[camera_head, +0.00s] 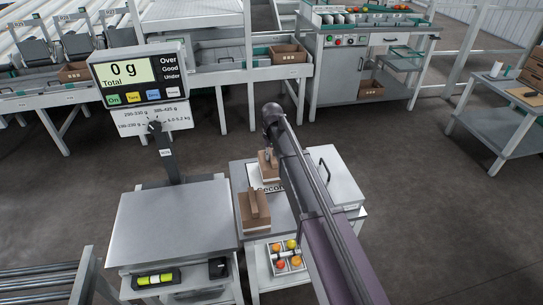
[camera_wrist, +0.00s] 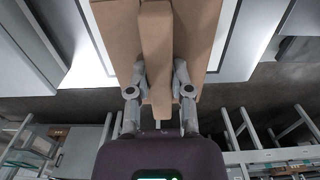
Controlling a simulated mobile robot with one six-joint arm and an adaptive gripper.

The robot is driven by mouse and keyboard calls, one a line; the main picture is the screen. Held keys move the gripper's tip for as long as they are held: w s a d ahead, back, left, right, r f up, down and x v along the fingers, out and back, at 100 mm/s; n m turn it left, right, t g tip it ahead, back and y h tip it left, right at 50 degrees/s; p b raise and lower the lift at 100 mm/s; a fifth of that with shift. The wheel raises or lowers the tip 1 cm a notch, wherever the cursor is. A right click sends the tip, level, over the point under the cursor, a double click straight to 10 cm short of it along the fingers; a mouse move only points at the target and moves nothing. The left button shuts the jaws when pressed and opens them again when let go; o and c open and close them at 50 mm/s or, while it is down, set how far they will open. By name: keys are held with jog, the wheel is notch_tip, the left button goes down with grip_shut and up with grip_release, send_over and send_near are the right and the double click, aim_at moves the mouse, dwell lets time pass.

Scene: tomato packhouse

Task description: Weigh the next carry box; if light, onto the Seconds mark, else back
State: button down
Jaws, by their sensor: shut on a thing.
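A brown carry box (camera_head: 266,168) with a raised handle is at the white Seconds mark (camera_head: 262,187), partly hidden by my arm. I cannot tell whether it rests on the mark or hangs just above. A second brown carry box (camera_head: 255,212) stands nearer on the same table. The scale's steel platform (camera_head: 172,220) is empty, and its display (camera_head: 124,72) reads 0 g Total.
A small tray of red, orange and yellow tomatoes (camera_head: 287,258) sits below the near carry box. A white lidded box with a dark handle (camera_head: 338,177) stands right of my arm. Conveyors and a sorting bench (camera_head: 365,60) lie behind. The floor (camera_head: 410,170) to the right is clear.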

jog(key=shift+f, duration=0.15)
jog(key=shift+c, duration=2.2)
grip_release()
jog(key=shift+c, duration=0.2)
jog(key=shift+c, duration=1.4)
jog(key=shift+r+p, duration=3.4)
jog(key=shift+r, duration=0.15)
